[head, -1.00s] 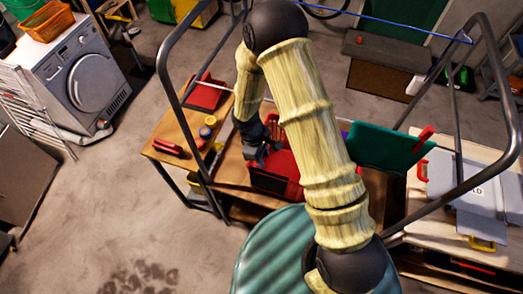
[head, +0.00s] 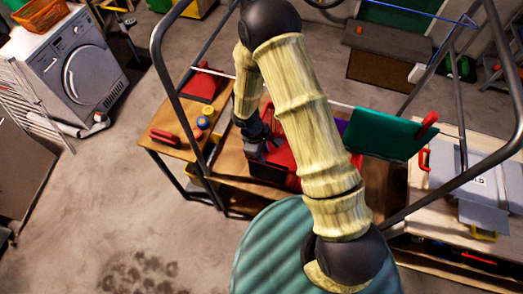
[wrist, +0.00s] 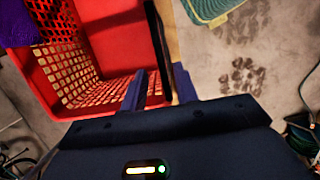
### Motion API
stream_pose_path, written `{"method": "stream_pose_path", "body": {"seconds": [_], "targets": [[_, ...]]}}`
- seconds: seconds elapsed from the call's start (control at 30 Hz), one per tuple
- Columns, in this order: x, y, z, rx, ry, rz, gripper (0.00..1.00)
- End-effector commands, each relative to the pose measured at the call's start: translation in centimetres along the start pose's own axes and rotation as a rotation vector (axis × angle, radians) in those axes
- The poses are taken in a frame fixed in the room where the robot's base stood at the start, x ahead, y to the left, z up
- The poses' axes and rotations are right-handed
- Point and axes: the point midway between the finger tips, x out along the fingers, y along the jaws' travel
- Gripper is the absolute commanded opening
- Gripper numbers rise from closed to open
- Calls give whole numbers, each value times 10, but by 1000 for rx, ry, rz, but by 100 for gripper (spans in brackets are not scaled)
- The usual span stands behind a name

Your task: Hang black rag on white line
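My gripper (head: 258,146) is over the left side of the red basket (head: 285,160) on the wooden table. In the wrist view my gripper's (wrist: 160,88) two dark fingers stand apart, beside the red basket (wrist: 75,72). A narrow black strip (wrist: 157,40) runs up between and beyond the fingers along a wooden edge; I cannot tell whether it is the black rag or part of the table. No black rag is clearly seen elsewhere. The thin white line (head: 342,105) passes above the table behind my arm, which hides its middle.
A green cloth (head: 380,136) and a purple cloth (head: 346,128) are right of my arm. A blue line (head: 432,15) is farther back. Grey metal bars (head: 168,70) rise around the table. A washing machine (head: 85,75) stands at left.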

Motion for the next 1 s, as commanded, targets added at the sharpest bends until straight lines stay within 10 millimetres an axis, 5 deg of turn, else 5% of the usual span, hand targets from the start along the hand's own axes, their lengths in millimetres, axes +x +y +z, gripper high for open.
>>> {"method": "stream_pose_path", "body": {"seconds": [0.6,1.0], "targets": [[64,0,-1,1,0,0,30],[70,0,0,0,0,0,30]]}}
